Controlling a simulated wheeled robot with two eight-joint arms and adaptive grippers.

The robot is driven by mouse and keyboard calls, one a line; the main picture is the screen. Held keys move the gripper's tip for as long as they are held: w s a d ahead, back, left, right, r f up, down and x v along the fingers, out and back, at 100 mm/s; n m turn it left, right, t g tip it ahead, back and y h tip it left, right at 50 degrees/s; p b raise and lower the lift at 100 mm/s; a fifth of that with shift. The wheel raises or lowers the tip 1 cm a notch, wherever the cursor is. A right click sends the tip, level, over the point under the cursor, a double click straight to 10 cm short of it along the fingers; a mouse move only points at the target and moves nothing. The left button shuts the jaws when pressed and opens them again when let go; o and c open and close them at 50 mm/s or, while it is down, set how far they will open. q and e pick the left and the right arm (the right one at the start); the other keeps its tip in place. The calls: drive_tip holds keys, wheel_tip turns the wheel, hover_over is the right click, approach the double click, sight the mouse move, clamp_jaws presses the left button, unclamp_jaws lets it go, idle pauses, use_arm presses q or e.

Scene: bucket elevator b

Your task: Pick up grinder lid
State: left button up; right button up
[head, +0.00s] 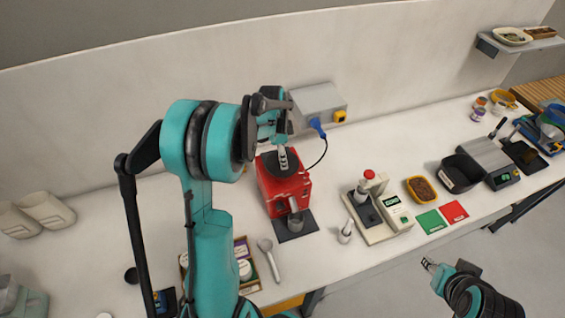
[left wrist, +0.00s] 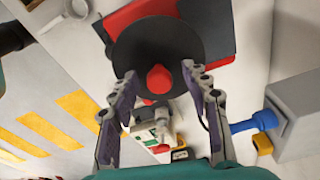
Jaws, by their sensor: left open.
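The grinder is a red box-shaped machine (head: 284,190) on the bench, with a dark round lid on top. In the left wrist view the lid is a black disc (left wrist: 158,42) with a red knob (left wrist: 160,78). My left gripper (head: 283,160) is right above the lid, pointing down, and hides part of it in the head view. In the left wrist view my left gripper (left wrist: 160,72) is open, with one finger on each side of the knob and gaps visible. My right gripper (head: 430,265) is off the bench's front edge; its jaw state is unclear.
A grey box (head: 318,105) with a blue plug stands behind the grinder. A scale-like device (head: 376,210) with a red-topped part stands to its right. A spoon-like tool (head: 269,260) and a box of jars (head: 244,268) lie in front left. Bare bench lies between.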

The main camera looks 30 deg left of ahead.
use_arm(q)
clamp_jaws()
idle(0.3)
